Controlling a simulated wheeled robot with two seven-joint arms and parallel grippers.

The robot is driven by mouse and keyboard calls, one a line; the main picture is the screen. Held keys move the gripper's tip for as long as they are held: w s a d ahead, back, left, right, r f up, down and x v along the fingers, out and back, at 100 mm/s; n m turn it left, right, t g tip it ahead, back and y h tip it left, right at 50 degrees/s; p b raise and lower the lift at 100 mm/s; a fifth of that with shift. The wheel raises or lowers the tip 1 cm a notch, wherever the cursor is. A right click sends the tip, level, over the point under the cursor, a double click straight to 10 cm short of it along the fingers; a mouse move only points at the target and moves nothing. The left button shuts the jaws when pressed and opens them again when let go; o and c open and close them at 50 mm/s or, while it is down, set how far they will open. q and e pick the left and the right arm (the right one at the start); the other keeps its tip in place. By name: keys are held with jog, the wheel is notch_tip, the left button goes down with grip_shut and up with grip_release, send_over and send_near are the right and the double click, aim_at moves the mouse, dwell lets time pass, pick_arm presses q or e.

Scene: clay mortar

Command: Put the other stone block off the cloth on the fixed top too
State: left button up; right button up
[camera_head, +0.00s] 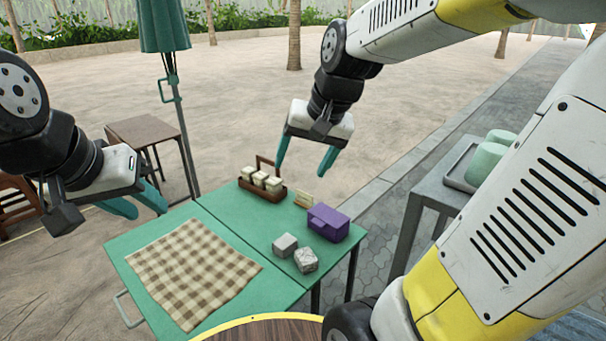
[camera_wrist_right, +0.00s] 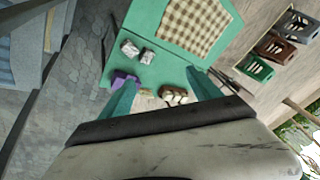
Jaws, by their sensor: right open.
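Two stone blocks sit on the right-hand section of the green table, off the cloth: a plain grey block (camera_head: 285,245) and a veined, paler block (camera_head: 306,260) close beside it. Both also show in the right wrist view, one grey block (camera_wrist_right: 129,47) and the other block (camera_wrist_right: 147,56). The brown checked cloth (camera_head: 192,268) lies on the left-hand section (camera_head: 123,250), across a seam from the fixed top (camera_head: 235,210). My right gripper (camera_head: 302,172) is open and empty, above the table's far edge. My left gripper (camera_head: 150,212) is open and empty beyond the left section's far corner.
A purple box (camera_head: 328,223) and a brown rack of pale jars (camera_head: 262,181) stand on the fixed top, with a small cream item (camera_head: 303,199) between. A grey side table (camera_head: 430,190) with green cups stands right. A parasol pole (camera_head: 184,140) rises behind the table.

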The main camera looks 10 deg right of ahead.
jog(key=s+r+n+t, duration=0.1)
jog(key=s+n, duration=0.2)
jog(key=s, duration=0.7)
jog(key=shift+t, duration=0.3)
